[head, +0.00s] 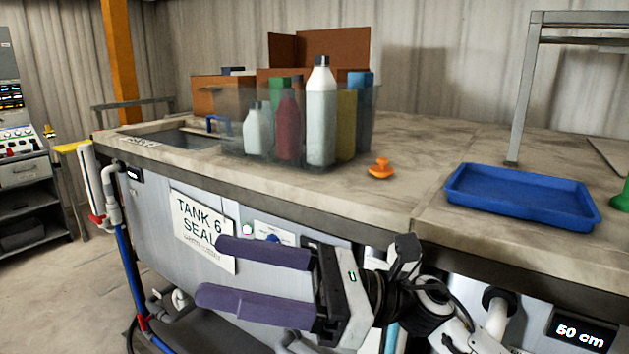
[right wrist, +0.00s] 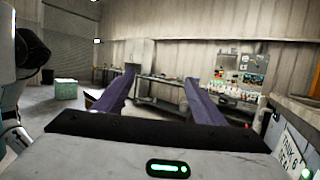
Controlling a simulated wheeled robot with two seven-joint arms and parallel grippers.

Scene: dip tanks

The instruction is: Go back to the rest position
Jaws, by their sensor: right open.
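My right gripper (head: 232,277) is open and empty in the head view. Its two purple fingers point left, in front of the tank's front panel and below the bench edge. In the right wrist view its fingers (right wrist: 152,98) are spread apart with nothing between them, and the room shows beyond. My left gripper is in neither view.
The bench carries a clear bin (head: 232,108) of bottles, an orange knobbed piece (head: 381,169) and a blue tray (head: 520,197). A sink-like tank opening (head: 185,138) lies at left. Pipes (head: 124,245) run down the bench's left end. Open floor (head: 45,285) lies further left.

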